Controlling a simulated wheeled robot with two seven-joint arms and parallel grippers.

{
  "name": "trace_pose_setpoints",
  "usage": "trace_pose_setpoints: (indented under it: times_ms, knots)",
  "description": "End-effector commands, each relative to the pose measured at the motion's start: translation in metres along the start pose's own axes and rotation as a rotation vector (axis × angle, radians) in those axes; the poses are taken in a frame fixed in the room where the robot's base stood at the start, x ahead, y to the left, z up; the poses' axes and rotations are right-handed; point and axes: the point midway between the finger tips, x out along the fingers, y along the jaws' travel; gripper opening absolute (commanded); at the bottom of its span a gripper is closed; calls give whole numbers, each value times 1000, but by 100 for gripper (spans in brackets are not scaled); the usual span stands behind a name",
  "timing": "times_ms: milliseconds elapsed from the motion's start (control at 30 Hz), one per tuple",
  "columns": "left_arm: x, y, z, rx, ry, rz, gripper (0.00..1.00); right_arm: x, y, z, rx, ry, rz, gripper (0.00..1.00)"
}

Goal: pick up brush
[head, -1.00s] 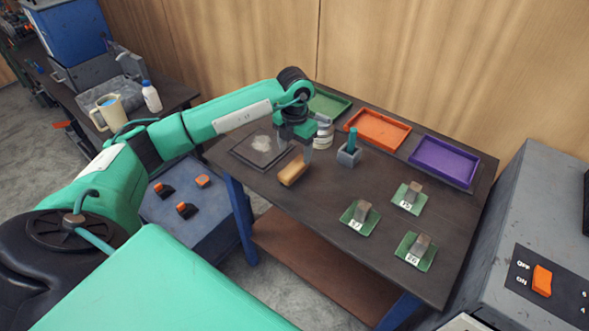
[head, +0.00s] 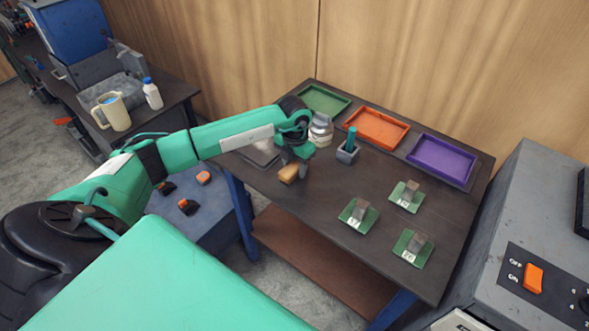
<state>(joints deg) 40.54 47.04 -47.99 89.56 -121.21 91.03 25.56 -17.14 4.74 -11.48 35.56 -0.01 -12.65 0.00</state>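The tan wooden brush (head: 289,173) lies on the dark table near its left front edge. My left gripper (head: 295,166) is down at the brush, with its fingers at the brush's far part, which they partly hide. Whether the fingers are pressed on it or stand apart around it cannot be told. The brush looks to be at table level. My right gripper is not in view.
A grey holder with a teal item (head: 348,149) and a metal jar (head: 320,128) stand close behind the gripper. Green (head: 324,99), orange (head: 377,128) and purple (head: 443,158) trays line the back. Green cards with metal blocks (head: 359,215) lie at the right.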

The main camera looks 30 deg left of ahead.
Motion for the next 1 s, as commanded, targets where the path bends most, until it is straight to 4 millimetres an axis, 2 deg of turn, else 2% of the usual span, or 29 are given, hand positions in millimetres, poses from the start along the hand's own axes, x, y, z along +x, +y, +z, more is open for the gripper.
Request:
trace_pose_setpoints:
  times_ms: [33, 133, 433, 567, 767, 1000]
  knots:
    - [0, 0, 0, 0, 0, 0, 34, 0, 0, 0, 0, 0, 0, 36]
    - [0, 0, 0, 0, 0, 0, 15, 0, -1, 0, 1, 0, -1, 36]
    - [-2, 0, 0, 0, -1, 0, 15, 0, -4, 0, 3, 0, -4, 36]
    - [-10, 0, 1, 0, -3, 0, 15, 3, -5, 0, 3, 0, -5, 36]
    - [-42, 1, 2, 0, -7, 1, 15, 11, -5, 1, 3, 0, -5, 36]
    - [-111, 0, 2, 0, -8, 1, 15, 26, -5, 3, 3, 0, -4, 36]
